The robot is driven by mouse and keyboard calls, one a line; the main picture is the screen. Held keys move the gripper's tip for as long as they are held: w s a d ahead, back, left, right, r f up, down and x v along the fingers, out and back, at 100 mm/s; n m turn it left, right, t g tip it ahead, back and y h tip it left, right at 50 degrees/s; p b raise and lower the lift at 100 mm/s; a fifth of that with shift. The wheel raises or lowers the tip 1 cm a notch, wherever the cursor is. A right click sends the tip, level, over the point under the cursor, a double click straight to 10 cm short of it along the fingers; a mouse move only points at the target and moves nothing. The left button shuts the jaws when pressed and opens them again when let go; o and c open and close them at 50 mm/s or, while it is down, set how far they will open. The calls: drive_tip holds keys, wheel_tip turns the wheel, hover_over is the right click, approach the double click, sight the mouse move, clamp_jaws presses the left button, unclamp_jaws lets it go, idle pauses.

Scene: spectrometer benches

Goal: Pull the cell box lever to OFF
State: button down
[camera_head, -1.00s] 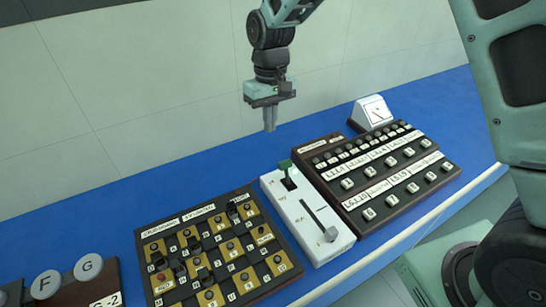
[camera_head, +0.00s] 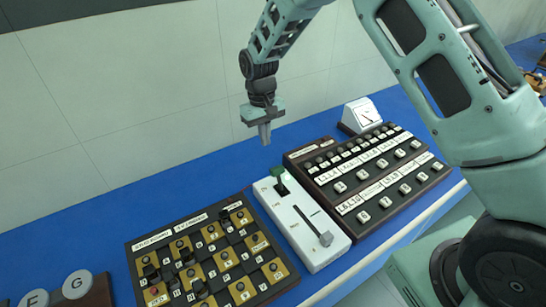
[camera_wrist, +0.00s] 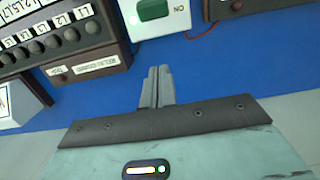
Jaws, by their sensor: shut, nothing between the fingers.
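A white box (camera_head: 300,230) stands on the blue bench between two dark panels. A green-topped lever (camera_head: 278,174) rises from its far end. The lever's green handle (camera_wrist: 152,9) also shows at the top of the wrist view, next to an upside-down ON label. A grey-knobbed slider (camera_head: 326,239) sits near the box's front end, with its slot running back from it. My gripper (camera_head: 265,142) is shut and empty, pointing down, above and a little behind the green lever, apart from it. The wrist view shows the closed fingers (camera_wrist: 157,72) over bare blue bench.
A dark panel with rows of labelled buttons (camera_head: 372,180) stands close on the right, with a white meter (camera_head: 361,115) behind it. A brown-and-yellow switch panel (camera_head: 212,262) is close on the left. The blue bench (camera_head: 170,185) behind is clear.

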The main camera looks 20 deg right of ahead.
sight(279, 179)
drive_tip(key=s+f+p, duration=0.1)
drive_tip(key=f, duration=0.1)
drive_tip(key=s+f+p, duration=0.1)
drive_tip(key=p, duration=0.1)
drive_tip(key=s+f+p, duration=0.1)
drive_tip(key=f, duration=0.1)
drive_tip(key=shift+d+f, duration=0.3)
drive_tip(key=shift+s+d+r+p, duration=0.1)
drive_tip(key=shift+s+d+p, duration=0.05)
drive_tip(key=shift+s+p, duration=0.45)
